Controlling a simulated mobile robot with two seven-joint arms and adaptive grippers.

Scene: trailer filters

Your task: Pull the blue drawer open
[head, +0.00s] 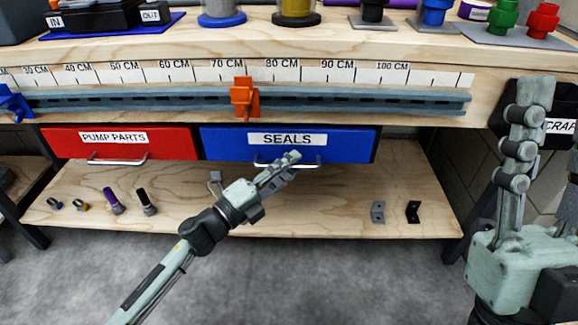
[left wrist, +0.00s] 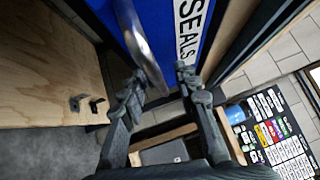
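The blue drawer (head: 225,145) with the label SEALS is shut under the bench, and its front also shows in the left wrist view (left wrist: 153,15). Its metal bar handle (head: 262,164) runs along the lower front. My left gripper (head: 290,161) is at this handle. In the left wrist view, my left gripper (left wrist: 160,78) is open, with the handle (left wrist: 143,45) reaching between its two fingers; I cannot tell whether they touch it. My right gripper (head: 557,120) is raised at the right edge, partly cut off, with its fingers apart and nothing seen between them.
A red drawer (head: 170,146) is beside the blue one. A lower shelf (head: 320,205) holds small fittings and two dark brackets. A ruled rail (head: 340,98) with an orange clamp (head: 244,97) runs above the drawers. A black bin (head: 566,100) is at the right.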

